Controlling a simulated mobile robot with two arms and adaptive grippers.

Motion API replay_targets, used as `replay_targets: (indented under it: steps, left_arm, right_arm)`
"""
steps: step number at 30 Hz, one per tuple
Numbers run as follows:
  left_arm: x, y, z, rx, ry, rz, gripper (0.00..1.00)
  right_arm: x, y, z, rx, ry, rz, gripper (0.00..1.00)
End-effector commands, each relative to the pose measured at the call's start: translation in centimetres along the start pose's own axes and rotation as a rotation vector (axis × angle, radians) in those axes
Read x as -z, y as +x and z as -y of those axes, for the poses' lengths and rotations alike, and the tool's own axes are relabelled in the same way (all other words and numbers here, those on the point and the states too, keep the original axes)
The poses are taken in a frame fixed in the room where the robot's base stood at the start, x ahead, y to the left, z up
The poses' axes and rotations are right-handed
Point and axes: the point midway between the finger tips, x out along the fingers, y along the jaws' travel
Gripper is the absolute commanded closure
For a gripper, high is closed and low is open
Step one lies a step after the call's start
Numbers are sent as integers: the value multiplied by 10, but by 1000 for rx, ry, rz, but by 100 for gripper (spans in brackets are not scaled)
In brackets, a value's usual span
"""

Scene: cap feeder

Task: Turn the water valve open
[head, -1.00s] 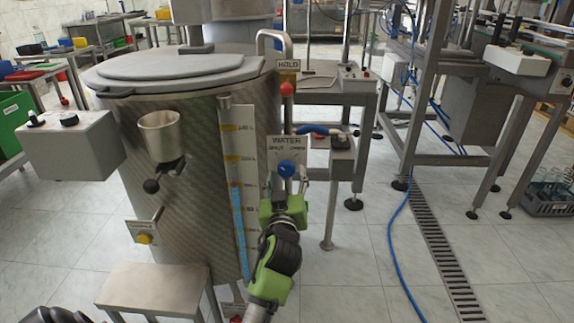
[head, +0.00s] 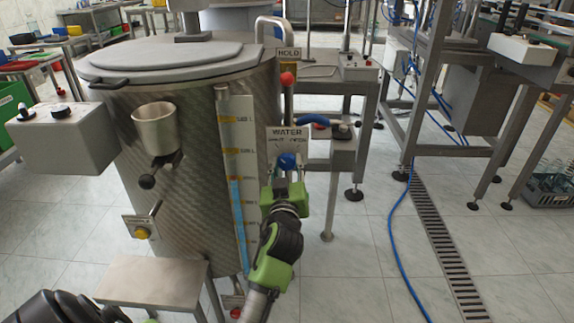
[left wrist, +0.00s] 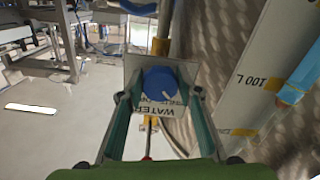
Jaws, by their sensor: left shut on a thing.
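The round blue water valve knob (head: 287,161) sits on the front of the WATER sign plate (head: 288,139), right of the steel tank. In the left wrist view the knob (left wrist: 160,84) lies between my two fingertips, with a small white mark on its face. My left gripper (head: 287,172) comes up from below and is shut on the knob. The fingers cover part of the plate's lettering, so I cannot read the knob's setting. My right gripper is not in view.
The steel tank (head: 190,200) with its level gauge (head: 237,185) stands just left of the gripper. A red ball-topped lever (head: 287,79) is above the sign. A metal step (head: 150,283) stands in front. A blue hose (head: 393,240) lies on the open floor at right.

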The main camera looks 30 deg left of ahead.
Motion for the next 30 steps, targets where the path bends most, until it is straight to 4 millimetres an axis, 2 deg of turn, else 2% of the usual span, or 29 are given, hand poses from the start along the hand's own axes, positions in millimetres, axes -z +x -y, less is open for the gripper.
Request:
replay_targets:
  steps: [2,9,20,21,30]
  left_arm:
    - [0,0,0,0,13,0,89]
    - [2,0,0,0,119,1,89]
    - [3,0,1,0,436,0,89]
    - [3,0,1,0,474,0,89]
    - [4,0,2,0,760,0,89]
  right_arm:
    - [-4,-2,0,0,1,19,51]
    - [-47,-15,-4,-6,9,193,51]
    - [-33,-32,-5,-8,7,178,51]
    - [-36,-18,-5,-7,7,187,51]
    - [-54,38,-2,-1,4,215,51]
